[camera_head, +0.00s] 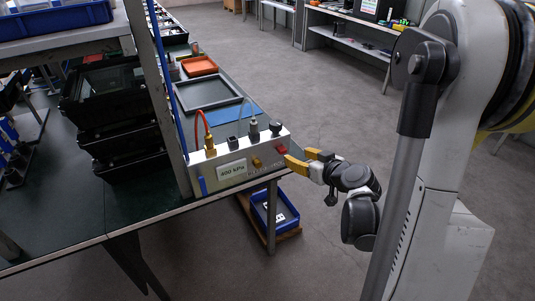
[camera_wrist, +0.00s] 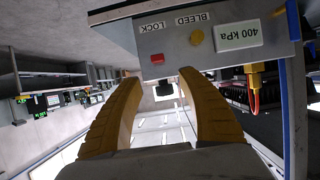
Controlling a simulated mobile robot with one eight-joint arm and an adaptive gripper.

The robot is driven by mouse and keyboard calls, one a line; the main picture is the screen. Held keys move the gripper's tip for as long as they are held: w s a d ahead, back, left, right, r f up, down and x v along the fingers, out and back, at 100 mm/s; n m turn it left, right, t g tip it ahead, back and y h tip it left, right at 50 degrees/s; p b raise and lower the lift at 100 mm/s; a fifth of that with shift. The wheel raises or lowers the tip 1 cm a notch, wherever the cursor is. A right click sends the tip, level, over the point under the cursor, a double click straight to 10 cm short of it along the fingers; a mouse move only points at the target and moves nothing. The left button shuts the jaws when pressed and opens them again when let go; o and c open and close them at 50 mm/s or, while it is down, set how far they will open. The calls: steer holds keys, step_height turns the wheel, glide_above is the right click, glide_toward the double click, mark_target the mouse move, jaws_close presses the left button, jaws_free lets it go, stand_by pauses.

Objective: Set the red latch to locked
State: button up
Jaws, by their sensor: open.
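The red latch (camera_head: 281,150) is a small red block at the right end of the grey metal box (camera_head: 232,158), which stands at the table's edge. In the wrist view the red latch (camera_wrist: 157,58) sits beside the upside-down "LOCK" label (camera_wrist: 151,27). My gripper (camera_head: 300,160) is open, its two yellow fingers just off the right end of the box. In the wrist view my gripper (camera_wrist: 160,78) has its fingertips on either side of the latch's line, with the latch just beyond them. I see no contact. The latch's exact setting cannot be told.
A yellow button (camera_wrist: 197,37) by the "BLEED" label and a "400 kPa" plate (camera_wrist: 240,36) are near the latch. A black knob (camera_head: 276,128) and hose fittings top the box. A blue bin (camera_head: 274,214) is below. Open floor lies right of the table.

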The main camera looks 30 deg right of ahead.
mark_target(282, 149)
steer(key=x, duration=0.9)
steer(key=shift+w+d+f, duration=0.1)
steer(key=shift+w+f, duration=0.1)
steer(key=shift+f, duration=0.05)
steer(key=shift+w+f, duration=0.2)
steer(key=shift+w, duration=0.5)
jaws_close()
